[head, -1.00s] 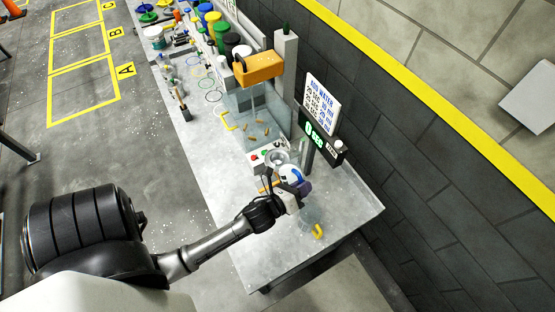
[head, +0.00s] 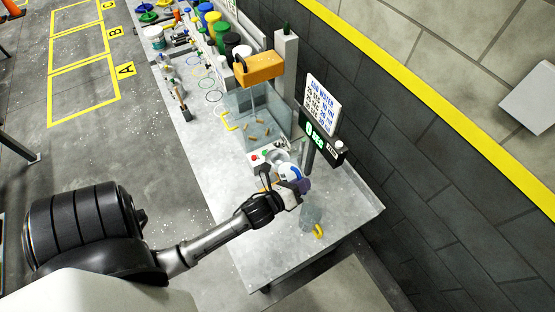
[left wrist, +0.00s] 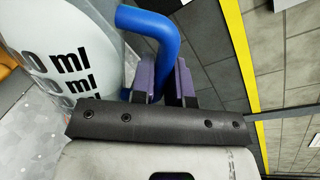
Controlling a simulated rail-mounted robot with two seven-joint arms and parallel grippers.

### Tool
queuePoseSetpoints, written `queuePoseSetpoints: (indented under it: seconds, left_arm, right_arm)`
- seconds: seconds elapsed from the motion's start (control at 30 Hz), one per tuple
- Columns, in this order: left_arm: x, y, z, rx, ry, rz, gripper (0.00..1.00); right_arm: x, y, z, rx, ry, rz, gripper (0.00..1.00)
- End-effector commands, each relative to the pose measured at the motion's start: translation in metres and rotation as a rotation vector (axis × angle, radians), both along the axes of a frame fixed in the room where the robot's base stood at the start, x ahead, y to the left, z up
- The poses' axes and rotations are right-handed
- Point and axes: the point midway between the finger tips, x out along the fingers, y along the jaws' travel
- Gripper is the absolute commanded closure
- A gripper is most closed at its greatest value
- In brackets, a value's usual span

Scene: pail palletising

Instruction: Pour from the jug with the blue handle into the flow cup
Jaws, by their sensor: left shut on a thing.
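The jug with the blue handle (head: 289,172) is a pale vessel held above the bench near the front right. In the left wrist view its printed wall (left wrist: 50,60) fills the left side, and its blue handle (left wrist: 150,24) runs down between purple fingers. My left gripper (head: 302,185) is shut on that handle; the fingers also show in the left wrist view (left wrist: 164,82). The flow cup seems to be the grey metal cup (head: 272,157) just behind the jug, partly hidden by it. Whether any liquid is flowing cannot be told. My right gripper is out of view.
A clear jug with a yellow handle (head: 311,217) stands close right of the gripper. A display (head: 322,142) and a sign (head: 321,104) stand behind, near the wall. A clear tank (head: 258,115) stands farther back. The bench's front end (head: 270,262) is clear.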

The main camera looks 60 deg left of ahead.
Motion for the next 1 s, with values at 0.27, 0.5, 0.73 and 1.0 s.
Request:
queuePoseSetpoints:
  seconds: [0.27,0.5,0.73,1.0]
  left_arm:
    - [0.0,0.0015,0.003,-0.024,-0.003,0.0,1.0]
    - [-0.0004,0.0026,0.0054,-0.046,-0.002,0.002,1.0]
    - [-0.0006,0.0037,0.0081,-0.066,-0.002,0.003,1.0]
    - [-0.0009,0.005,0.0111,-0.092,-0.001,0.004,1.0]
  right_arm:
    - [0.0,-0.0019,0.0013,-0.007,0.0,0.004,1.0]
    - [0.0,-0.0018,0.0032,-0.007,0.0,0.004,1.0]
    - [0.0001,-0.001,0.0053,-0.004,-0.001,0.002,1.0]
    - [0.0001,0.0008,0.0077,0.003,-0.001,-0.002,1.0]
